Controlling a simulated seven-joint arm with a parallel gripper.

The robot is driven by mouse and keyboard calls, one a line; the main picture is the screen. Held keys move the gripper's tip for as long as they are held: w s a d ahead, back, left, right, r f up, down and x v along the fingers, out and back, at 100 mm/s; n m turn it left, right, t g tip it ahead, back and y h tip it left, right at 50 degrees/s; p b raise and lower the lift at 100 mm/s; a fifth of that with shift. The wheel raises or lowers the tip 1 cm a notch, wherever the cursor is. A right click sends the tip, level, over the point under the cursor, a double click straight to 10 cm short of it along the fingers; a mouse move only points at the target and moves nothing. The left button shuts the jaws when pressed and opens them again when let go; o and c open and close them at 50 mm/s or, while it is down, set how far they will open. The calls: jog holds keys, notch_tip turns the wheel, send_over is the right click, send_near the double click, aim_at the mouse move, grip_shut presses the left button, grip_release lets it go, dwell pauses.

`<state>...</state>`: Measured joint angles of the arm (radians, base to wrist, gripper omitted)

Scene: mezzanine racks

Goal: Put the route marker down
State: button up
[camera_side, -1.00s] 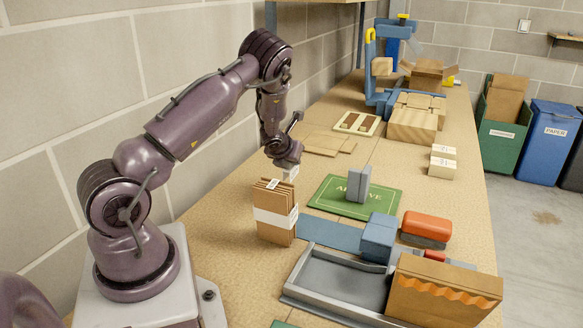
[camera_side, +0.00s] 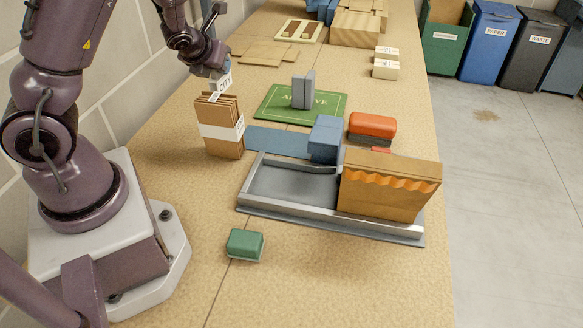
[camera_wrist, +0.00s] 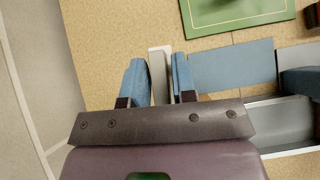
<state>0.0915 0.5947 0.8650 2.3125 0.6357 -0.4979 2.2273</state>
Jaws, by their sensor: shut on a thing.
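The route marker (camera_side: 222,82) is a small white block with dark lettering, seemingly CITY. My gripper (camera_side: 214,71) is shut on it and holds it near the top of a bundle of brown envelopes (camera_side: 221,131) in the side view. I cannot tell whether the marker touches the bundle. In the wrist view, the pale marker (camera_wrist: 158,62) stands between the two blue fingers of my gripper (camera_wrist: 160,82). The bundle is upright on the bench with a white band around it. I cannot make it out in the wrist view.
A green mat (camera_side: 275,105) with grey upright blocks (camera_side: 303,90) lies behind the bundle. A blue strip (camera_side: 276,141), a blue block (camera_side: 325,139), a grey tray (camera_side: 262,204) and a brown box (camera_side: 389,191) are to the right. A green block (camera_side: 245,244) sits in front. The front bench is mostly clear.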

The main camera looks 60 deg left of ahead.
jog(key=w+d+m+t+h, duration=0.2)
jog(key=w+d+m+h, duration=0.25)
jog(key=w+d, duration=0.5)
jog(key=w+d+r+m+g+h, duration=0.1)
jog(key=d+r+m+h, duration=0.25)
jog(key=d, duration=0.75)
jog(key=w+d+r+m+g+h, duration=0.15)
jog(key=d+m, duration=0.35)
jog(key=d, duration=0.6)
jog(key=d+r+m+h, duration=0.3)
jog(key=d+r+m, duration=0.15)
jog(key=d, duration=0.65)
jog(key=s+d+f+m+g+h, duration=0.1)
jog(key=s+d+m+g+h, duration=0.1)
jog(key=s+d+m+g, duration=0.25)
jog(key=s+d+f+m+g, duration=0.2)
jog(key=s+f+m+g, duration=0.3)
jog(key=s+f+m, duration=0.65)
jog(key=shift+s+a+f+n, duration=0.1)
jog(key=shift+s+f+n, duration=0.45)
jog(key=shift+f, duration=1)
jog(key=shift+s+d+f+n, duration=0.1)
jog(key=shift+s+f+n, duration=0.45)
jog(key=shift+f, duration=1.05)
jog(key=shift+s+a+f+n, duration=0.1)
jog(key=shift+s+f+n, duration=0.15)
jog(key=shift+s+f, duration=0.95)
jog(key=shift+w+f, duration=0.35)
jog(key=shift+w, duration=0.05)
